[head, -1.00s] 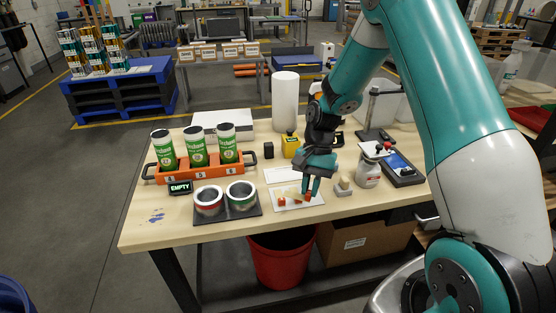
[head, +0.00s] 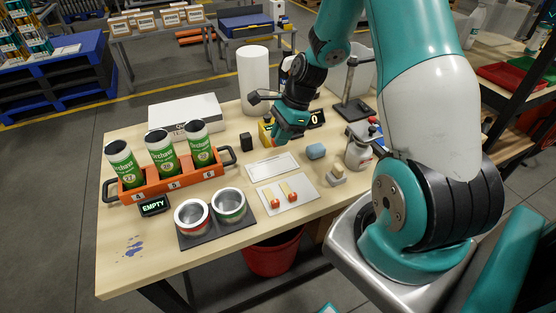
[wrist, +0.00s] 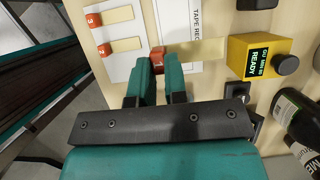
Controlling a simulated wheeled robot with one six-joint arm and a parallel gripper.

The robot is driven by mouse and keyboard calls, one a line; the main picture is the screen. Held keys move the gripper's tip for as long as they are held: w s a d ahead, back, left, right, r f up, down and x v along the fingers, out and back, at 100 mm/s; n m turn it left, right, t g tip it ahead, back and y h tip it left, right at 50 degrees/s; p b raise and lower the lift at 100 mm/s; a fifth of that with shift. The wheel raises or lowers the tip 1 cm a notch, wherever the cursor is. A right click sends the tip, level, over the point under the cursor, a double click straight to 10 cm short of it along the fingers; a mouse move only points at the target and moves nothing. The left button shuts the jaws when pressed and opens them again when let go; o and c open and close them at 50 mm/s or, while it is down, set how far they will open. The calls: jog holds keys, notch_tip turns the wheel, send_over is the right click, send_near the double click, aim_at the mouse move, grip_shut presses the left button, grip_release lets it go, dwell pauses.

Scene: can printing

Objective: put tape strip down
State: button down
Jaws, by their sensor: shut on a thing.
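My gripper (head: 279,142) is above the table near the yellow box. In the wrist view my gripper (wrist: 159,66) is shut on a tape strip (wrist: 207,50), a pale strip with a red end tab marked 1. The strip points right, in front of the lettered card (wrist: 176,20); whether it touches anything below cannot be told. The lettered card also shows in the head view (head: 272,164). Two more strips with red tabs, strip 2 (wrist: 122,45) and strip 3 (wrist: 118,15), lie on a white card (head: 268,200). The held strip is not clear in the head view.
The yellow box (wrist: 250,50) reads READY and has a black knob. An orange rack (head: 170,186) holds three green cans. Two open tins (head: 192,217) stand on a dark mat.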

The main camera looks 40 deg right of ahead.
aim_at(276, 173)
notch_tip(276, 173, down, 10)
jog(key=shift+f+p, duration=0.15)
jog(key=shift+p, duration=0.7)
jog(key=shift+f, duration=0.15)
jog(key=c, duration=1.1)
grip_release()
jog(key=shift+c, duration=0.2)
